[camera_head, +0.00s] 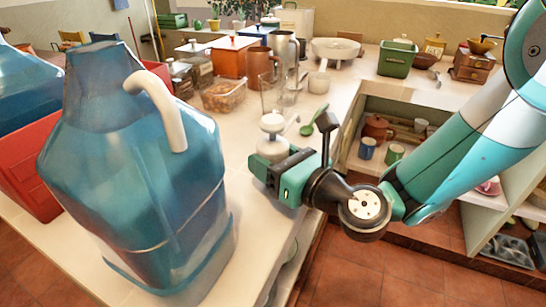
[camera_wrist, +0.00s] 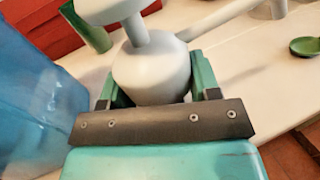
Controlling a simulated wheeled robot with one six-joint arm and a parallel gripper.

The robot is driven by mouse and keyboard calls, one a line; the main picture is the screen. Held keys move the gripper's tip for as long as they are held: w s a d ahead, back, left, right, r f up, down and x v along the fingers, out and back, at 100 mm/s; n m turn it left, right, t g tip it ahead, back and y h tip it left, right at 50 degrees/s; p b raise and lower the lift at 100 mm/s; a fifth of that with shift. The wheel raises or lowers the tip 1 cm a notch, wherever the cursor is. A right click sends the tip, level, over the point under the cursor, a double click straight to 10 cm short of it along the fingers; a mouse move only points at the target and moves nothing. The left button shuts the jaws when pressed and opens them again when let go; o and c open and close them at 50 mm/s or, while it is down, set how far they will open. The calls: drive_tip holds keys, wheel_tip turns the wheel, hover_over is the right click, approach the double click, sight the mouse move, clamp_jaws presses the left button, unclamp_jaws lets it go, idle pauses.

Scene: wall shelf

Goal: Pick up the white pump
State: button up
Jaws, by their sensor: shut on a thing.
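The white pump (camera_head: 272,124) stands upright on the pale counter, right of the big blue water jug. In the wrist view the pump (camera_wrist: 150,72) shows a rounded body with a narrower neck and a wide cap on top. My gripper (camera_head: 268,160) reaches it from the front right. In the wrist view its two green fingers (camera_wrist: 158,85) lie on either side of the pump's body, shut on it. The pump's lower part is hidden by my gripper.
The blue jug (camera_head: 150,190) stands close on the left, with a red box (camera_head: 28,165) behind it. A glass (camera_head: 271,92) and a green spoon (camera_head: 315,122) are near the pump. The counter's front edge (camera_head: 285,235) is close by.

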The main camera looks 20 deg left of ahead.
wheel_tip(320, 180, up, 28)
drive_tip(key=p, duration=1.1)
drive_tip(key=s+a+r+n+g+p, duration=0.1)
drive_tip(key=s+a+r+g+p, duration=0.1)
drive_tip(key=s+p, duration=0.7)
drive_tip(key=s+a+r+n+g+y+p, duration=0.1)
drive_tip(key=s+a+r+n+g+p, duration=0.1)
drive_tip(key=s+a+r+p, duration=0.3)
drive_tip(key=s+r+p, duration=0.1)
drive_tip(key=s+p, duration=0.3)
drive_tip(key=shift+s+a+g+p, duration=0.3)
drive_tip(key=shift+s+g+p, duration=0.05)
drive_tip(key=shift+g+p, duration=0.05)
wheel_tip(320, 180, down, 6)
drive_tip(key=b, duration=0.4)
drive_tip(key=shift+f+b, duration=0.9)
drive_tip(key=shift+f, duration=0.75)
idle(1.2)
